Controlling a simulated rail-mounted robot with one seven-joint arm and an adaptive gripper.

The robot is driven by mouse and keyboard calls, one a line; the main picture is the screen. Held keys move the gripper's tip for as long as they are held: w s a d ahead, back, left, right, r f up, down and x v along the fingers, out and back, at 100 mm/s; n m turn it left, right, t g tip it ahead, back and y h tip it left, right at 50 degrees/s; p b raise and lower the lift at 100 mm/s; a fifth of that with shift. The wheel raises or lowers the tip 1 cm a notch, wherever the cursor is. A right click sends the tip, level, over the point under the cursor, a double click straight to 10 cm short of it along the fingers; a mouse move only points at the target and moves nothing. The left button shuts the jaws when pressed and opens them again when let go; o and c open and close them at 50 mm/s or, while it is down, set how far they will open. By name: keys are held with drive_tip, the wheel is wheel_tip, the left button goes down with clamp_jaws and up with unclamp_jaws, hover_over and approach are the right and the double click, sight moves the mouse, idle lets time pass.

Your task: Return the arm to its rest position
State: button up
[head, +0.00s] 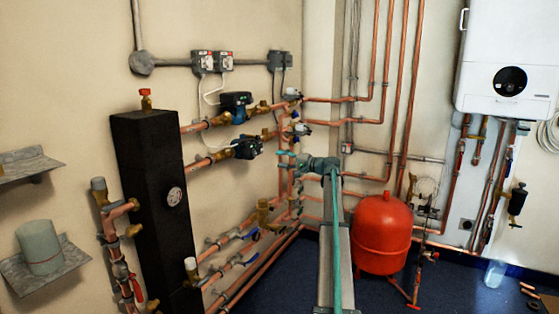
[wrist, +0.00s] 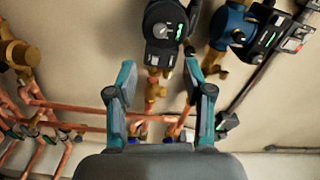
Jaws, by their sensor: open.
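My arm (head: 335,230) rises from the bottom middle of the head view and reaches toward the copper manifold. In the head view its far end is small and overlaps the pipes, so the fingers are hard to make out there. In the wrist view my gripper (wrist: 162,95) is open, with its two teal fingers apart and nothing between them. Beyond the fingers are a black pump (wrist: 168,30) and a brass fitting (wrist: 152,90); neither is held.
A black manifold block (head: 150,200) stands at left, with pumps (head: 247,147) on copper pipes beside it. A red tank (head: 382,235) stands right of my arm. A white boiler (head: 508,60) hangs at upper right. Shelves (head: 45,265) are at far left. Blue floor shows at lower right.

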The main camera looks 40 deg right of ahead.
idle(0.3)
